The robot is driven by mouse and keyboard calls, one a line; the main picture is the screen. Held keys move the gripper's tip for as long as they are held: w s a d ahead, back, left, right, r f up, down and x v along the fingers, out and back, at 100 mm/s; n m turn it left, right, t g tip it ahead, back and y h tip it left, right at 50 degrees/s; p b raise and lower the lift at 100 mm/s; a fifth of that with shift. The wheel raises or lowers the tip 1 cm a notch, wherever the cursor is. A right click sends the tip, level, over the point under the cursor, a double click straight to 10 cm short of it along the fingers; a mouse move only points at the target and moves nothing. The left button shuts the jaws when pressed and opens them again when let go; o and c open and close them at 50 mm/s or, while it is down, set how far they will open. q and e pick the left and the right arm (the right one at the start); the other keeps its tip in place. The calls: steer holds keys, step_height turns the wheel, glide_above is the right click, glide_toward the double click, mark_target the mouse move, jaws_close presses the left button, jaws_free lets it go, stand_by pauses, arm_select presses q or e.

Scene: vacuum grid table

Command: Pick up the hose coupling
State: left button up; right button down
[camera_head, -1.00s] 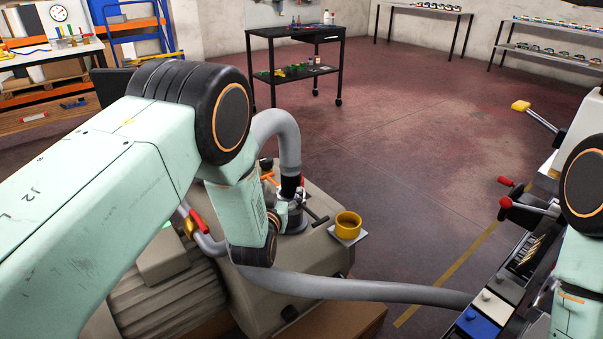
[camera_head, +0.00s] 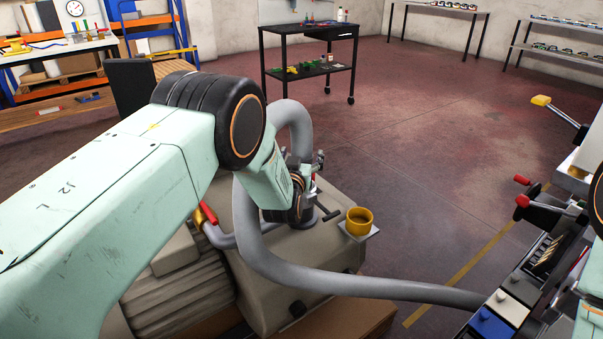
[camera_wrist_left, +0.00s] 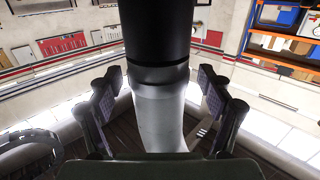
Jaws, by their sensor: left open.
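The hose coupling (camera_wrist_left: 157,35) shows in the left wrist view as a dark upright cylinder, with a light grey cylindrical section below it. My left gripper (camera_wrist_left: 160,82) is open, with one finger on each side of this column and gaps still visible. In the head view, the thick grey hose (camera_head: 296,115) arches down behind my left wrist, which hides most of the coupling. My left gripper (camera_head: 306,190) is beside the fitting on top of the beige pump, its fingers mostly hidden. My right arm shows at the right edge; its gripper is out of view.
A yellow cup (camera_head: 359,222) stands on a small plate at the pump's (camera_head: 310,255) right corner. The hose also runs low across the front towards a panel with levers (camera_head: 548,205) at right. A black cart (camera_head: 308,60) stands behind. The floor between is clear.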

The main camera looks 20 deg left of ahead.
arm_select(q)
steer(key=shift+w, duration=0.3)
steer(key=shift+d+r, duration=0.1)
steer(key=shift+s, duration=0.1)
steer(key=c, duration=0.4)
jaws_close()
steer(key=shift+r, duration=0.1)
